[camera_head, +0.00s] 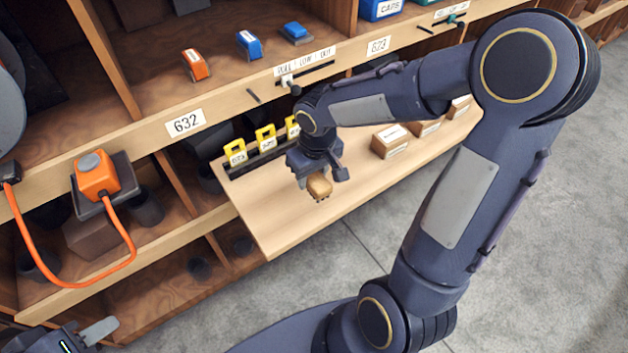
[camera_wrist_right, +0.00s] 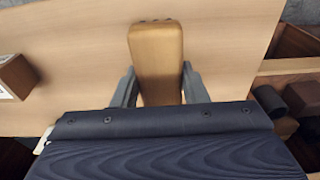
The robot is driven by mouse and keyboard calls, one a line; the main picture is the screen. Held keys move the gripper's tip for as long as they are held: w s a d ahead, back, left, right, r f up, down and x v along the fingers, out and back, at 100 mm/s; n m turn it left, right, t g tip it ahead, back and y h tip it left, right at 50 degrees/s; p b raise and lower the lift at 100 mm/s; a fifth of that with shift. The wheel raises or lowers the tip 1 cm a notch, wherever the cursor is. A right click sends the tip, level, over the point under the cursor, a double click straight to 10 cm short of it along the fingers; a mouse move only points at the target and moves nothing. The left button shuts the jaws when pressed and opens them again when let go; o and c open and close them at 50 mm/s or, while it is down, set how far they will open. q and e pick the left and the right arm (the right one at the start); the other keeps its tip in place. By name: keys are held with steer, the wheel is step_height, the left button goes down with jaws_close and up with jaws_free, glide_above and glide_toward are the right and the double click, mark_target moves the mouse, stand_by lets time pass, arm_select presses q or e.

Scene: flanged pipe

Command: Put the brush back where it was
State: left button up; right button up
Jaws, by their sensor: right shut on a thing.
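The brush (camera_head: 320,188) is a tan wooden block with small dark bristles at its lower end. My right gripper (camera_head: 318,176) is shut on it and holds it over the pale pull-out board (camera_head: 285,228). In the right wrist view the brush (camera_wrist_right: 155,50) stands between the two fingers (camera_wrist_right: 157,88), its far end pointing away from the gripper. I cannot tell whether the bristles touch the board. My left gripper (camera_head: 85,338) is at the lower left corner, partly cut off, away from the brush.
Yellow tags (camera_head: 266,139) stand in a dark rack at the board's back left. Small cardboard boxes (camera_head: 391,141) stand at its right. An orange device (camera_head: 96,176) with a cord hangs at the left. Orange and blue items (camera_head: 249,45) sit on the shelf above. The board's front is clear.

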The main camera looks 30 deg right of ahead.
mark_target(314, 183)
steer(key=shift+w+d+f, duration=0.15)
steer(key=shift+f, duration=0.05)
steer(key=shift+w+d+f, duration=0.1)
steer(key=shift+d+f, duration=0.05)
steer(key=shift+f, duration=0.8)
steer(key=shift+w+d+f, duration=0.1)
steer(key=shift+f, duration=0.85)
steer(key=shift+f+b, duration=0.2)
steer(key=shift+b, duration=0.15)
steer(key=o, duration=1.2)
steer(key=shift+c, duration=0.2)
steer(key=shift+r, duration=0.1)
